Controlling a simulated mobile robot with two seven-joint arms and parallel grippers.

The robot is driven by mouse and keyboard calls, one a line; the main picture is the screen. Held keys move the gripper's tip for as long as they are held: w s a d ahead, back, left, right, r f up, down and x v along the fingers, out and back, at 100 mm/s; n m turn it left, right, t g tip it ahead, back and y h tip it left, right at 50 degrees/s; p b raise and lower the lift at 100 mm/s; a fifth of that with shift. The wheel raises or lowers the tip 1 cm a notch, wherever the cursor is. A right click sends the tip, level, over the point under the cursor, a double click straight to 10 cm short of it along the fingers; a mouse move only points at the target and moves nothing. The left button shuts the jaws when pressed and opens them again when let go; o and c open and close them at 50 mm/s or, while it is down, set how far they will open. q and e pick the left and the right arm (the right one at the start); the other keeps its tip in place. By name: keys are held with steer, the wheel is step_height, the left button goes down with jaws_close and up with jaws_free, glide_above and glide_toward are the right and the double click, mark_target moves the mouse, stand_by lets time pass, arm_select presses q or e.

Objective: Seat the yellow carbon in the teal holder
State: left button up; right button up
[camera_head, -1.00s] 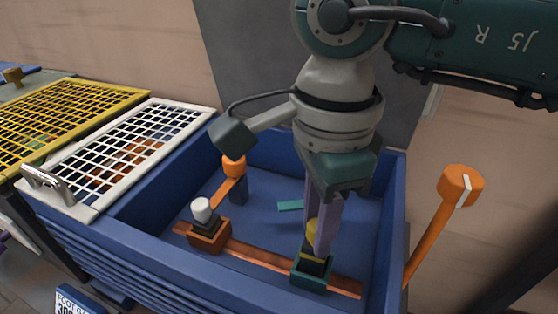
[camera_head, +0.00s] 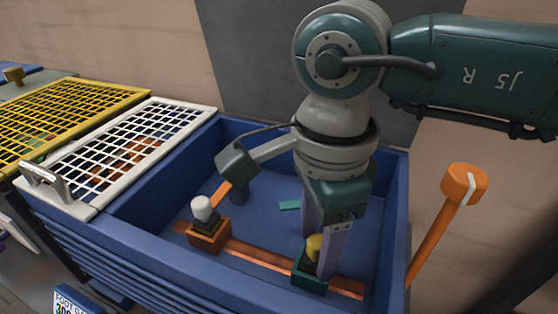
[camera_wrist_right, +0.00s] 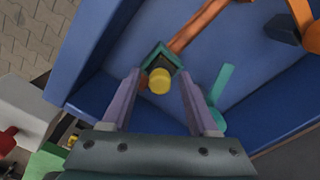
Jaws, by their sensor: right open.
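The yellow carbon (camera_head: 314,243), with a yellow knob on top and a dark body, stands in the mouth of the teal holder (camera_head: 311,284) on a copper bar. How deep it sits is hidden by a finger. My right gripper (camera_head: 318,258) points down over it with fingers spread on either side, not gripping it. In the right wrist view the yellow knob (camera_wrist_right: 159,80) lies between the open fingers (camera_wrist_right: 161,78), with the teal holder (camera_wrist_right: 160,56) around and beyond it. My left gripper is not in view.
The blue bin's walls (camera_head: 140,240) surround the work. An orange holder (camera_head: 209,237) with a white-topped carbon (camera_head: 202,207) stands left on the copper bar (camera_head: 262,258). A teal strip (camera_head: 290,205) lies behind. An orange-headed lever (camera_head: 464,184) rises outside the right wall.

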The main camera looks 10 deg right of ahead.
steer(key=shift+r+p, duration=0.4)
steer(key=shift+p, duration=0.05)
step_height(320, 180, up, 12)
steer(key=shift+f, duration=0.15)
